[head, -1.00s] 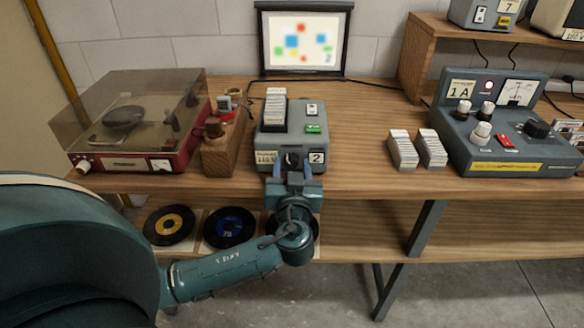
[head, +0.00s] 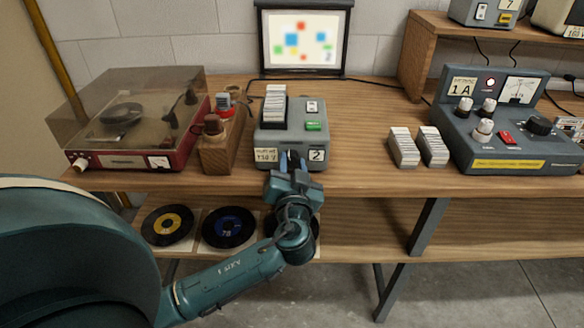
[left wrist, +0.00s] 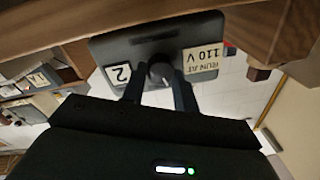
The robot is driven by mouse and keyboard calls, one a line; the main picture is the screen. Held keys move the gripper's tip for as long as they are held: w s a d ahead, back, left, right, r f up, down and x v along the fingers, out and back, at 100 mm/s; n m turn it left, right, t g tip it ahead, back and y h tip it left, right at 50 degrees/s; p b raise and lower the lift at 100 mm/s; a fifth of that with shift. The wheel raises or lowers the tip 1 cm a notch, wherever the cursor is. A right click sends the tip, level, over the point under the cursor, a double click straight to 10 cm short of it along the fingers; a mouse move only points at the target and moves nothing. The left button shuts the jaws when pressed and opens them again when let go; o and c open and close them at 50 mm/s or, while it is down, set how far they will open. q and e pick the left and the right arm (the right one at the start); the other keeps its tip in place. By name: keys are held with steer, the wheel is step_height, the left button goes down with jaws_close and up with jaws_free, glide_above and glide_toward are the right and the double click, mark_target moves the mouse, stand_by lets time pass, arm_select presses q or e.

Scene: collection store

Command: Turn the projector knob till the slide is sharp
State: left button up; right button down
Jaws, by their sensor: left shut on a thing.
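The grey slide projector (head: 262,138) stands near the front edge of the wooden bench, with a slide tray on top and a "2" label on its front. Its dark front knob (left wrist: 160,72) shows between my fingers in the left wrist view; my gripper mostly hides it in the head view. My left gripper (head: 291,160) is shut on the knob, its wrist rolled a little. The screen (head: 303,40) behind shows the slide as coloured squares with soft, blurred edges. My right gripper is in neither view.
A red record player (head: 120,163) with a clear lid and a wooden block (head: 218,155) stand left of the projector. Two slide stacks (head: 403,147) and a grey control box (head: 510,168) stand to the right. Records (head: 168,225) lie on the lower shelf.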

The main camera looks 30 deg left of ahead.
arm_select(q)
steer(key=shift+m, duration=0.3)
steer(key=o, duration=1)
steer(key=shift+c, duration=0.2)
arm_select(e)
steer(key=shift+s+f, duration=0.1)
arm_select(q)
steer(key=b+v, duration=0.2)
steer(key=v, duration=1.1)
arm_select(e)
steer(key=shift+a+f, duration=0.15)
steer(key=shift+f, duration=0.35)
arm_select(q)
steer(key=shift+s, duration=0.1)
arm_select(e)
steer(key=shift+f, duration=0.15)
